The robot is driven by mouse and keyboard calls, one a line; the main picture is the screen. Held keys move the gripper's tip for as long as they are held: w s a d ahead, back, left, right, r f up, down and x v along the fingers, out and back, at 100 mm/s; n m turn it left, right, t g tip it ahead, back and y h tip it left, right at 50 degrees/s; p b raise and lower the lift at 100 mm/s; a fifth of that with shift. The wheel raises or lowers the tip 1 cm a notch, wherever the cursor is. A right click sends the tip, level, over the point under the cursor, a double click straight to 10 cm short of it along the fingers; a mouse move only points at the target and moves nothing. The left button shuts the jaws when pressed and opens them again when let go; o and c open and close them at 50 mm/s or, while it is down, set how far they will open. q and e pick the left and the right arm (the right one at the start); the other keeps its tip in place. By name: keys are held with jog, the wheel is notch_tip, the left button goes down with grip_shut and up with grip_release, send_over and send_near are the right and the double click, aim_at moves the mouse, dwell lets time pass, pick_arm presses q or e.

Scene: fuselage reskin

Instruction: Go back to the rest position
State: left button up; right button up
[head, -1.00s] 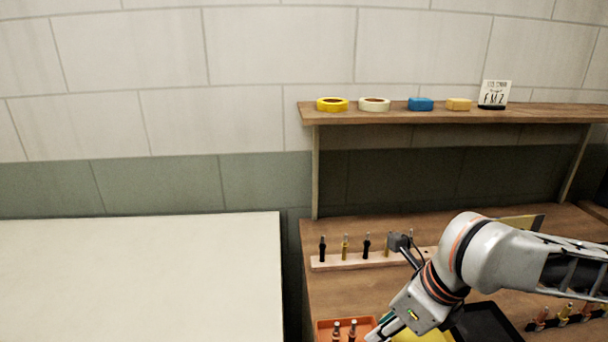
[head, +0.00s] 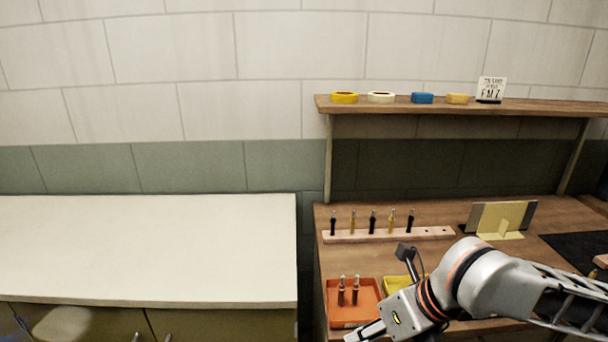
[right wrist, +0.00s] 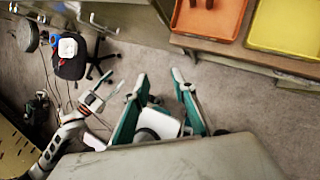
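My right arm comes in from the right in the head view, over the wooden bench, with its gripper (head: 362,332) low beside the orange tray at the picture's bottom edge. In the right wrist view the right gripper (right wrist: 160,77) has its two green-edged fingers apart, with nothing held between them and floor beyond. My left gripper is not in the head view. A white arm that looks like my left one shows at the left of the right wrist view, with its gripper (right wrist: 103,92) small; I cannot tell its finger state.
The orange tray (head: 338,314) holds two dark-tipped tools; a yellow tray (head: 392,284) is beside it. A wooden rack (head: 435,232) holds several tools. A shelf (head: 540,107) stands above. A white-topped counter (head: 150,245) is at left. A chair (right wrist: 70,65) stands on the floor.

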jog(key=w+a+f+m+t+y, duration=0.25)
jog(key=a+f+m, duration=0.2)
jog(key=m, duration=0.55)
jog(key=w+a+f+m+t+y, duration=0.1)
jog(key=a+f+m+t+y, duration=0.3)
jog(key=m, duration=0.6)
jog(key=s+d+f+m+h, duration=0.4)
jog(key=s+d+f+m, duration=0.3)
jog(key=f, duration=0.4)
jog(key=s+d+f+m+h, duration=0.5)
jog(key=s+d+f+m, duration=0.2)
jog(key=d+f+m, duration=0.3)
jog(key=shift+s+d+f, duration=0.3)
jog(key=shift+d+f, duration=0.35)
jog(key=shift+d, duration=0.2)
jog(key=shift+t, duration=0.25)
